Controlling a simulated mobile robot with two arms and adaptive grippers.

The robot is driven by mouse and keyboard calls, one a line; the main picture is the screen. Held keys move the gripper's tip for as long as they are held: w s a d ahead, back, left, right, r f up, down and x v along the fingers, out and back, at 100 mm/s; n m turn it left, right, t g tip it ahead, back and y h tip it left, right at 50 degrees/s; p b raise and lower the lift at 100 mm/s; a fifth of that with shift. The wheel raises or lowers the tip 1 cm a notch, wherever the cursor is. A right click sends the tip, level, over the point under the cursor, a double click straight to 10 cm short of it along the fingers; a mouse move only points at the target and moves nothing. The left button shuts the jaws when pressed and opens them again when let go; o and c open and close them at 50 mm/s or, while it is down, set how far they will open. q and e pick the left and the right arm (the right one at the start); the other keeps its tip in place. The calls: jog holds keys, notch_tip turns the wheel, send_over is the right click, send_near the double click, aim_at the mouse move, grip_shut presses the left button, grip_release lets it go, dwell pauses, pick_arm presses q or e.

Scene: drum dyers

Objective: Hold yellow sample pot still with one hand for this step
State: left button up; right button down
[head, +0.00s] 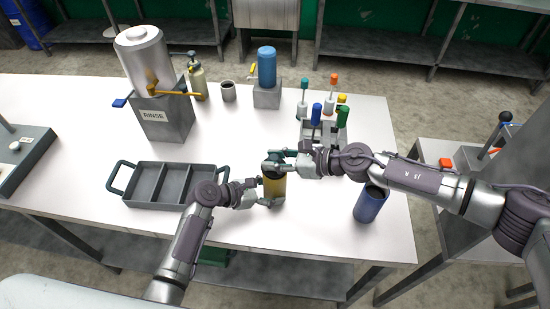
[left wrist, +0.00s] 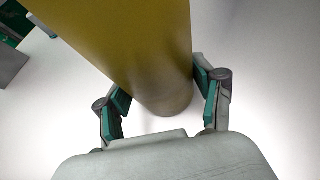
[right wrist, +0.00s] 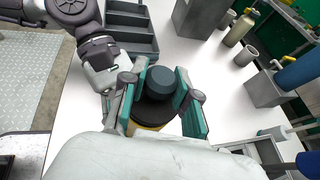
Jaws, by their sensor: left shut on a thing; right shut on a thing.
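The yellow sample pot (head: 274,187) is upright near the table's front edge, with its lower end at or just above the white top. Its yellow wall fills the upper middle of the left wrist view (left wrist: 135,45). My left gripper (head: 266,199) is shut on the pot's lower body, a finger on each side (left wrist: 160,88). My right gripper (head: 276,160) is shut around the pot's dark teal cap (right wrist: 160,82) from above. The right wrist view shows the cap between its fingers, with a little yellow body (right wrist: 148,127) below. The fingers hide parts of the pot.
A grey divided tray (head: 148,202) is left of the pot, and a blue cup (head: 370,206) stands to the right. A rack with coloured-handled tools (head: 322,128) is behind right. The rinse dispenser (head: 164,116) and a blue bottle (head: 267,67) stand farther back.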

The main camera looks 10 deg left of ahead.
jog(key=shift+f, duration=0.55)
dwell(0.4)
jog(key=c, duration=0.8)
grip_release()
jog(key=shift+d, duration=0.1)
jog(key=v, duration=1.1)
jog(key=shift+s+d+r, duration=0.2)
jog(key=shift+d+r, duration=0.05)
jog(key=shift+d, duration=0.05)
